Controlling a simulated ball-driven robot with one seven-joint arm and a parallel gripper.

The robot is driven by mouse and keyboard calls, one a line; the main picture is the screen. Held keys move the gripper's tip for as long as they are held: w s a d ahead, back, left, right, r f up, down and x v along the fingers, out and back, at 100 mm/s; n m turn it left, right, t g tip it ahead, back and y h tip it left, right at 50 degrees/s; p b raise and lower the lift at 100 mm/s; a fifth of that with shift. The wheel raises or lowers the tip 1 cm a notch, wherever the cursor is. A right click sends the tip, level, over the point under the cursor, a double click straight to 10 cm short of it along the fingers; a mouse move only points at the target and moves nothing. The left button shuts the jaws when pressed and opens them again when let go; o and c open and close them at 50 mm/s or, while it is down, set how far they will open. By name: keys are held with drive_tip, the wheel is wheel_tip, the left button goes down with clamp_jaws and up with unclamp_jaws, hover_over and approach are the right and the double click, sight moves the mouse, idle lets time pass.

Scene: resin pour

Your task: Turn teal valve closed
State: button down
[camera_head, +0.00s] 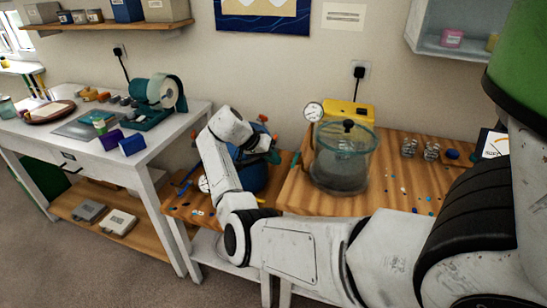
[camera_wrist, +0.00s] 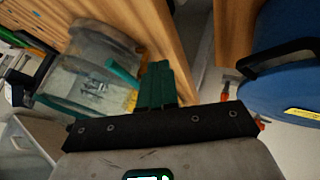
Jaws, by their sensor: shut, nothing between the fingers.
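A teal bar (camera_wrist: 122,73), which looks like the teal valve's handle, lies just left of my fingers in the wrist view. It sits beside the clear vacuum chamber (camera_wrist: 85,70); I cannot tell whether my fingers touch it. My gripper (camera_wrist: 157,68) is shut, with its green fingers together and nothing between them. In the head view, my gripper (camera_head: 274,156) is over the gap between the blue pot (camera_head: 250,178) and the glass chamber (camera_head: 342,172). The valve's exact angle is unclear.
A yellow pump (camera_head: 350,110) and a round gauge (camera_head: 313,112) stand behind the chamber. The blue pot with orange clamps is close on the other side of my gripper. Small jars (camera_head: 431,151) and loose beads lie right of the chamber.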

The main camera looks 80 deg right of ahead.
drive_tip(key=b+v, duration=0.2)
drive_tip(key=v, duration=0.8)
drive_tip(key=s+a+f+n+t, duration=0.1)
drive_tip(key=a+f+n+t, duration=0.1)
drive_tip(key=a+f+n, duration=0.5)
drive_tip(key=s+a+f+n+t, duration=0.2)
drive_tip(key=a+f, duration=0.7)
drive_tip(key=f, duration=0.2)
drive_tip(key=s+a+f+n+t+y, duration=0.1)
drive_tip(key=s+a+n, duration=0.4)
drive_tip(key=a, duration=0.6)
drive_tip(key=s+a+f+n+t+y, duration=0.2)
drive_tip(key=s+a, duration=0.5)
drive_tip(key=a, duration=0.4)
wheel_tip(320, 180, down, 3)
drive_tip(key=n+y, duration=0.1)
drive_tip(key=n, duration=0.2)
drive_tip(key=shift+a+y, duration=0.4)
